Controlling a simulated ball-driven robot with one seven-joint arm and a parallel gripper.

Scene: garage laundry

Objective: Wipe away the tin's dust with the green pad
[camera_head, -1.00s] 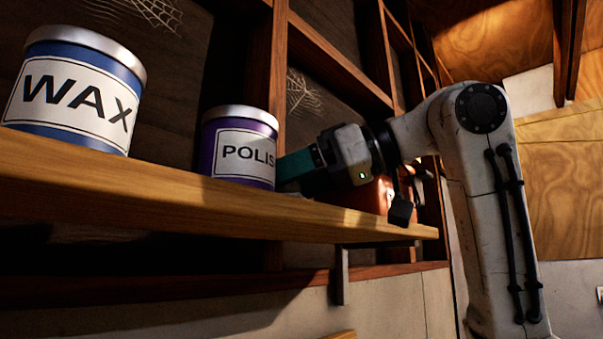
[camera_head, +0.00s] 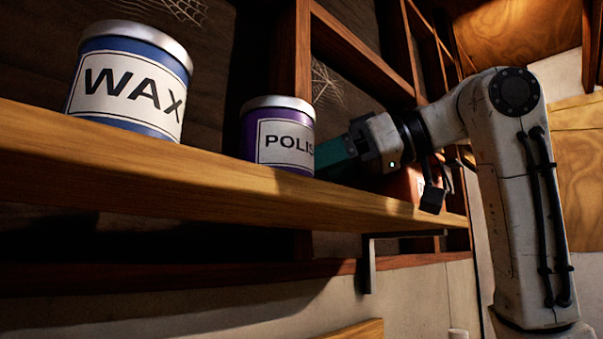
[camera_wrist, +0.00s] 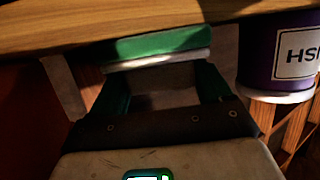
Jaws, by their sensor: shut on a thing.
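The purple POLISH tin (camera_head: 278,136) stands upright on the wooden shelf, with a white label and metal lid; part of it also shows at the right of the wrist view (camera_wrist: 285,50). My gripper (camera_head: 322,158) is just right of this tin in the head view. In the wrist view my gripper (camera_wrist: 165,85) is shut on the green pad (camera_wrist: 165,43), which has a pale lower layer. A gap shows there between pad and tin. I cannot make out dust on the tin. A larger blue WAX tin (camera_head: 130,82) stands to the left.
The shelf (camera_head: 200,178) runs across the picture, with its front edge toward me and a dark bracket (camera_head: 368,265) below. Wooden uprights (camera_head: 303,50) and cobwebs stand behind the tins. A reddish object (camera_head: 402,186) is behind my gripper.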

